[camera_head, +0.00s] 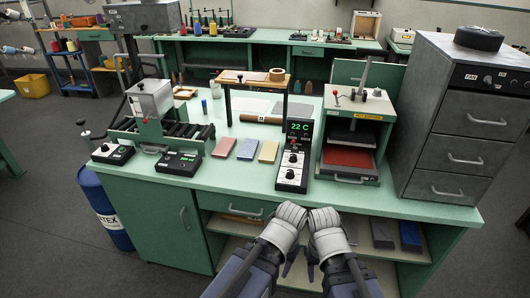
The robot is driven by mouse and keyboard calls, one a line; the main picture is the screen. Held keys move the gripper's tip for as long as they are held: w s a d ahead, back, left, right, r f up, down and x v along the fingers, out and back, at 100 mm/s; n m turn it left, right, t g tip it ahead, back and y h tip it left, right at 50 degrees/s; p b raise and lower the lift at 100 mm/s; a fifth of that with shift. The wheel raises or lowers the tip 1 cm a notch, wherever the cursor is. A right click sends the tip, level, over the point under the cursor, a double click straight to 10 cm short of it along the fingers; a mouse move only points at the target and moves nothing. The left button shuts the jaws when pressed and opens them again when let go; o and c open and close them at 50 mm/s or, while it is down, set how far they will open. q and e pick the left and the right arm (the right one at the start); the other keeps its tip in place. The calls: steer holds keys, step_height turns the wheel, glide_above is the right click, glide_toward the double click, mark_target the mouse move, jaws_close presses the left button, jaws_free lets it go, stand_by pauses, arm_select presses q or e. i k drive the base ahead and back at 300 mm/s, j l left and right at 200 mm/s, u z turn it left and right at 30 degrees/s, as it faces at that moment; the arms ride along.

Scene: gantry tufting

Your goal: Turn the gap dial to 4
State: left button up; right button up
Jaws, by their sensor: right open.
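The gap dial cannot be told for sure, as small labels are unreadable. Two round dials (292,159) sit one above the other on an upright black control panel (291,178) with a green "22 C" display. A roller machine (158,122) stands at the left of the bench, with two low control boxes (112,153) (180,162) in front of it. My left gripper (291,213) and right gripper (323,217) are side by side just in front of the bench's front edge, below the panel and apart from it. The right is open; the left's fingers are not clear.
The green bench (238,182) carries red, blue and yellow blocks (246,148) left of the panel. A press with a red bed (348,159) stands right of it, then a grey drawer cabinet (460,125). A blue drum (106,212) stands at the left end.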

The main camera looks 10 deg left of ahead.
mark_target(104, 147)
steer(key=u, duration=1.4)
